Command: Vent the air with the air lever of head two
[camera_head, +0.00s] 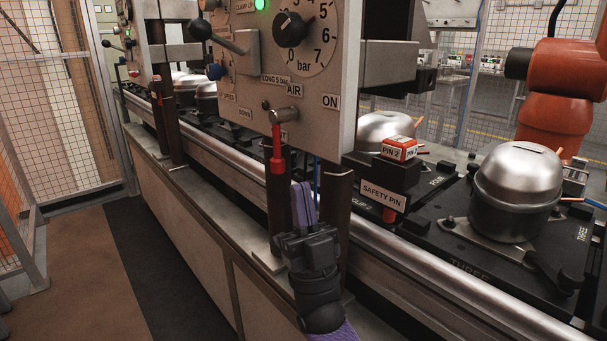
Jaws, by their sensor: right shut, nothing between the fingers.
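The air lever (277,150) hangs down from its pivot on the grey control panel (325,110), with a red grip at its lower end. The label AIR sits above its pivot and ON to the right; a label behind the lever is partly hidden. My right gripper (302,190) is below and slightly right of the red grip, its purple fingers pointing up, shut and empty. It appears apart from the lever, though the depth gap is hard to judge. My left gripper is not in view.
A round bar dial (318,40) and another lever with a black ball (201,29) are on the panel. A SAFETY PIN block (385,195) stands right, beside a silver compressor (518,185) on a black pallet. A dark post (335,210) stands just behind my gripper. The left floor is clear.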

